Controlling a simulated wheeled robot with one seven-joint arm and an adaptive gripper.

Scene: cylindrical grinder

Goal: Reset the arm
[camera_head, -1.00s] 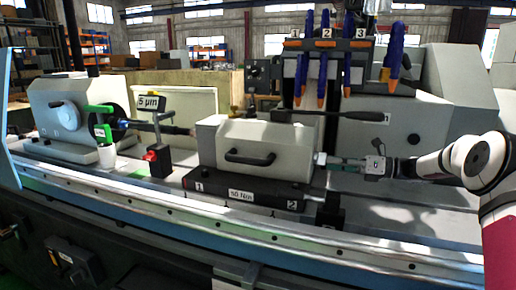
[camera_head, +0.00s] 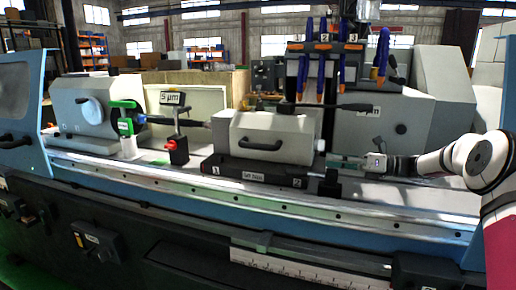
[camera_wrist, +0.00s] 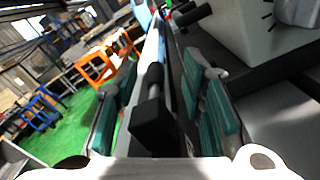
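My gripper (camera_head: 335,166) shows in the camera_head view just right of the white tailstock housing (camera_head: 270,130), at the end of my outstretched arm. It points left. In the camera_wrist view (camera_wrist: 160,115) its two green-padded fingers stand well apart, so it is open. A black block (camera_wrist: 152,125) shows in the gap between them; I cannot tell whether it touches a finger. In the camera_head view a black block (camera_head: 330,184) sits just below the fingertips. Nothing is visibly gripped.
The grinder bed (camera_head: 250,195) runs across the front. Left of the tailstock stand a "5 µm" gauge (camera_head: 174,125) with a red base and the white headstock (camera_head: 85,105). Blue-orange nozzles (camera_head: 325,65) hang behind the tailstock.

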